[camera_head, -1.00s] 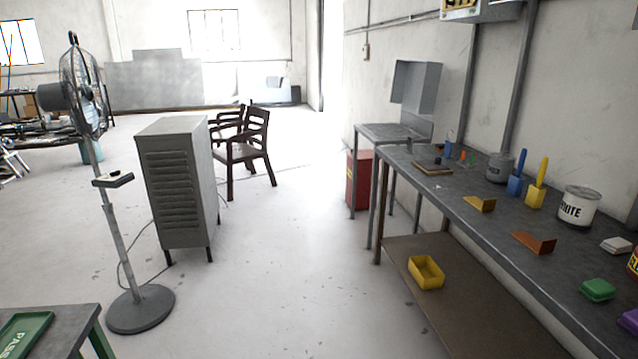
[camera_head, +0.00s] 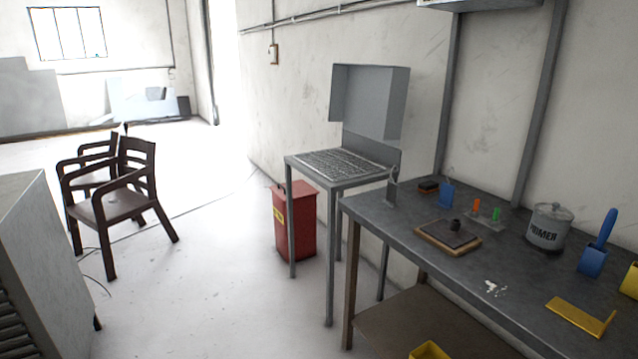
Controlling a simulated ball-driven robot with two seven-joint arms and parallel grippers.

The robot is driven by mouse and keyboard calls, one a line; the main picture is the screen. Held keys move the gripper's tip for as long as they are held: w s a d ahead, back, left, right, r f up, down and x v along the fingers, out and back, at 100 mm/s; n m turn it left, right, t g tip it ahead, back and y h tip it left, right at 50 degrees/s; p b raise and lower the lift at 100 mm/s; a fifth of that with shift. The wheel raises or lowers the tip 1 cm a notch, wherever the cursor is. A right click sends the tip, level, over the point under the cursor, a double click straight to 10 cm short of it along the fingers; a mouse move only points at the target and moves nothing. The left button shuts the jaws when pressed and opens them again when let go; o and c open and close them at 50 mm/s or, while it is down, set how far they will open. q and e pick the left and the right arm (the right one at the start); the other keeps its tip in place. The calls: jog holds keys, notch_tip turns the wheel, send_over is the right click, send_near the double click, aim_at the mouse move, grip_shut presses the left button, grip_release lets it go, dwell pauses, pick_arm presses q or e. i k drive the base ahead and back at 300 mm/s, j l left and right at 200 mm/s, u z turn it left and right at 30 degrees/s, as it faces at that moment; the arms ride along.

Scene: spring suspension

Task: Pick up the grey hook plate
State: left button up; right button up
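A small grey upright plate (camera_head: 392,187) stands at the near left corner of the workbench (camera_head: 400,222) in the head view. Its top looks bent or hooked, and it may be the grey hook plate; it is too small to be sure. A dark flat plate (camera_head: 448,234) with a small black knob lies on a wooden board beside it. Neither of my grippers is in view, and nothing is seen touching these things.
A metal stand with a grate and hood (camera_head: 370,105) adjoins the bench. A red bin (camera_head: 294,222) stands below. A primer can (camera_head: 548,226), blue holder (camera_head: 592,260) and yellow angle plate (camera_head: 580,317) sit rightward. Chairs (camera_head: 118,205) and a grey cabinet (camera_head: 40,260) flank open floor.

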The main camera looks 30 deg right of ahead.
aim_at(392, 189)
jog(key=i+z, duration=0.25)
jog(key=i, duration=0.25)
jog(key=i+z, duration=0.2)
jog(key=i, duration=0.3)
jog(key=i+j+z, duration=0.1)
jog(key=i+z, duration=0.15)
jog(key=i, duration=0.3)
jog(key=i+j+z, duration=0.25)
jog(key=i, duration=0.2)
